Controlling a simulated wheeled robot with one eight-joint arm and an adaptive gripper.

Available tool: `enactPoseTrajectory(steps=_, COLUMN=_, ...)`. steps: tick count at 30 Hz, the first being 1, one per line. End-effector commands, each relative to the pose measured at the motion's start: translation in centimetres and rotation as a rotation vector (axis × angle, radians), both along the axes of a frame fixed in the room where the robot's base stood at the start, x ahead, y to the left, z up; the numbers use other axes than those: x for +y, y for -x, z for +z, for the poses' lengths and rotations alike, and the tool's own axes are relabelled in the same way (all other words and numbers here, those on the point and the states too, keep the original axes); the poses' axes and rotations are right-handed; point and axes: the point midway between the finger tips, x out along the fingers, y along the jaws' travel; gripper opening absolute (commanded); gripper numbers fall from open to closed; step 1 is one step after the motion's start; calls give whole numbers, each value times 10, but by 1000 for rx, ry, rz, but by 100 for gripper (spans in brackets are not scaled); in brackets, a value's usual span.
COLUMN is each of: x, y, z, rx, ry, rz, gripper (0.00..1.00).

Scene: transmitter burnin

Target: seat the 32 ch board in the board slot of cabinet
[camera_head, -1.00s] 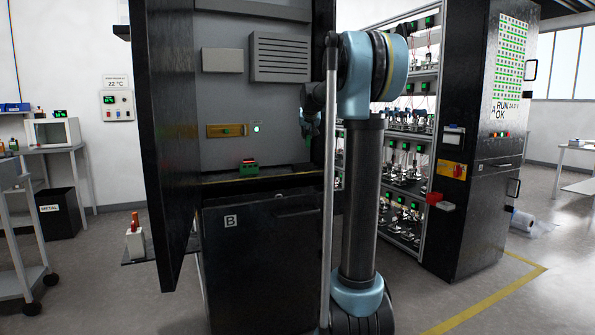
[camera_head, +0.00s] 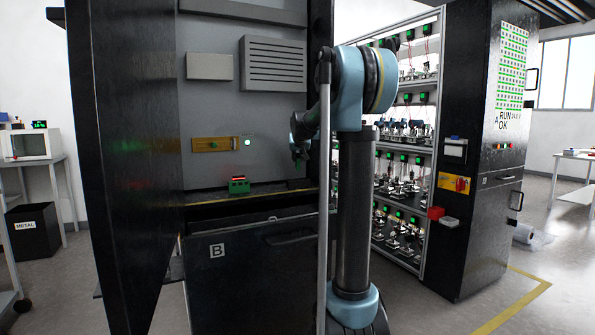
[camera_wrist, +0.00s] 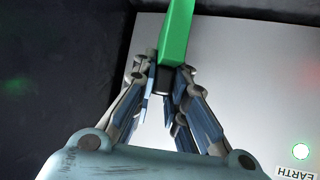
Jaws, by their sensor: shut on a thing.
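My gripper (camera_wrist: 165,85) is shut on a green board (camera_wrist: 178,35), which points up and away from the fingers in the wrist view. In the head view my gripper (camera_head: 300,150) hangs at the right side of the open cabinet (camera_head: 280,110), in front of its grey back panel; the board cannot be made out there. I cannot tell which part is the board slot. The held board is apart from the strip.
The open black cabinet door (camera_head: 125,160) stands at the left. A small green device (camera_head: 239,186) with a red display sits on the cabinet ledge. A lit rack (camera_head: 402,150) stands at the right. An EARTH label (camera_wrist: 296,172) shows in the wrist view.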

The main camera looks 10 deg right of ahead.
Motion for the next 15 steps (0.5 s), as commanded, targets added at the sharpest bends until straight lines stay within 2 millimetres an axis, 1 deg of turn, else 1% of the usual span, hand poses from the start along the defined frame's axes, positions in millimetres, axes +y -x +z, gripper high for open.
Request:
enactPoseTrajectory(steps=5, x=-3, y=0, z=-10, rx=0, ry=-1, rz=-3, gripper=0)
enactPoseTrajectory(steps=12, x=-5, y=-1, z=-40, rx=0, ry=0, rz=-5, gripper=0)
enactPoseTrajectory(steps=15, x=-5, y=0, z=-46, rx=0, ry=0, rz=-5, gripper=0)
